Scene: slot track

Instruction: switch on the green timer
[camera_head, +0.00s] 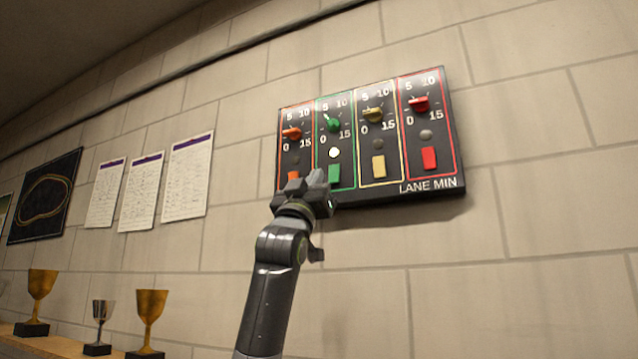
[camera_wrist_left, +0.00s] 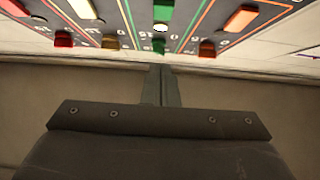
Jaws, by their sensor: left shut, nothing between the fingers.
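A dark timer panel (camera_head: 404,118) marked "LANE MIN" is on the wall, with orange, green, yellow and red columns. The green column has a knob (camera_head: 333,125), its pointer towards the upper left near 5, a white lit lamp (camera_head: 333,153) and a green button (camera_head: 334,175). In the wrist view the green button (camera_wrist_left: 163,12), lit lamp (camera_wrist_left: 160,27) and green knob (camera_wrist_left: 158,45) line up above my fingers. My left gripper (camera_head: 318,184) is shut and empty, just in front of the panel's lower left; its fingers (camera_wrist_left: 161,85) also show in the wrist view. Contact cannot be told.
The orange button (camera_head: 294,176) is partly covered by my gripper in the head view. The yellow button (camera_head: 379,166) and red button (camera_head: 429,158) sit to the right under dull lamps. Paper sheets (camera_head: 187,177) hang left; gold trophies (camera_head: 150,308) stand on a shelf lower left.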

